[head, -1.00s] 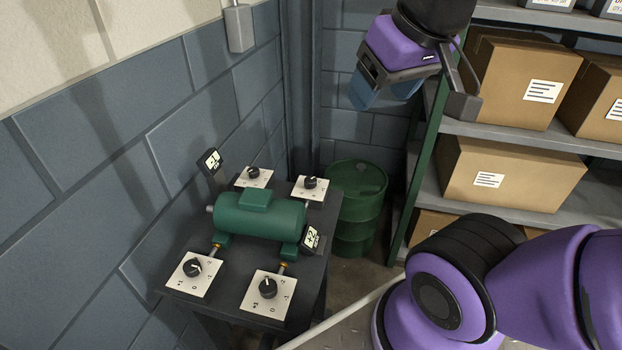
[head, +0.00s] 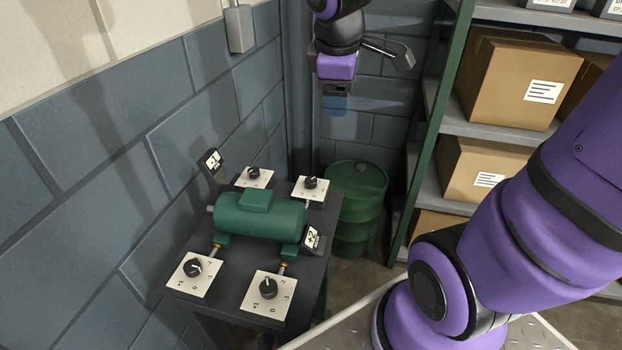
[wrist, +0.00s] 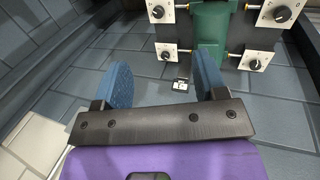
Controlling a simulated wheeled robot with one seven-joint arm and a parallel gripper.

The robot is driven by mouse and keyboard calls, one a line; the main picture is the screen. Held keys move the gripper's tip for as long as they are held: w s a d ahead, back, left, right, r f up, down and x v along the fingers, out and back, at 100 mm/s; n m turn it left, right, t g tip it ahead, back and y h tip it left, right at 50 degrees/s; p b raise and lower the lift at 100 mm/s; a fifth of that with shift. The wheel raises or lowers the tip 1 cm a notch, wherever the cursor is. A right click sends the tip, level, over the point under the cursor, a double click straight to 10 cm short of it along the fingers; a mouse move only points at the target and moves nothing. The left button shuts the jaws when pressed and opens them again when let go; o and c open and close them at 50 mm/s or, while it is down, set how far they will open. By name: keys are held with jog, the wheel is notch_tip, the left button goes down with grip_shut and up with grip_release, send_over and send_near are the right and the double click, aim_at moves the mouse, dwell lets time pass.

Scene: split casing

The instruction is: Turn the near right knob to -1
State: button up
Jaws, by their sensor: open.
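The near right knob (head: 268,288) is a black dial on a white plate (head: 254,305) at the front right of the dark table. Its plate has small printed marks; I cannot read its setting surely. In the wrist view this knob (wrist: 283,14) appears to be the top right one. A card at the left shows -1 (head: 212,160) and a card at the right shows +2 (head: 312,238). My gripper (head: 335,104) is high behind the table, above the green drum, well apart from the knobs. Its blue fingers (wrist: 163,76) are spread and empty.
A green motor-like casing (head: 260,216) lies between the knobs. Other knobs sit at near left (head: 192,268), far left (head: 253,173) and far right (head: 310,183). A green drum (head: 355,205) stands behind the table, shelves with boxes (head: 510,75) at right, a block wall (head: 90,190) at left.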

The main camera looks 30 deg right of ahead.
jog(key=w+d+f+n+g, duration=0.2)
jog(key=w+d+f+n, duration=0.1)
jog(key=w+f+n, duration=0.6)
jog(key=n+y, duration=0.3)
jog(key=n, duration=0.5)
send_over(311, 179)
notch_tip(311, 179, down, 14)
jog(key=shift+g, duration=0.3)
notch_tip(311, 179, down, 10)
jog(key=shift+s+f, duration=0.1)
jog(key=c, duration=0.9)
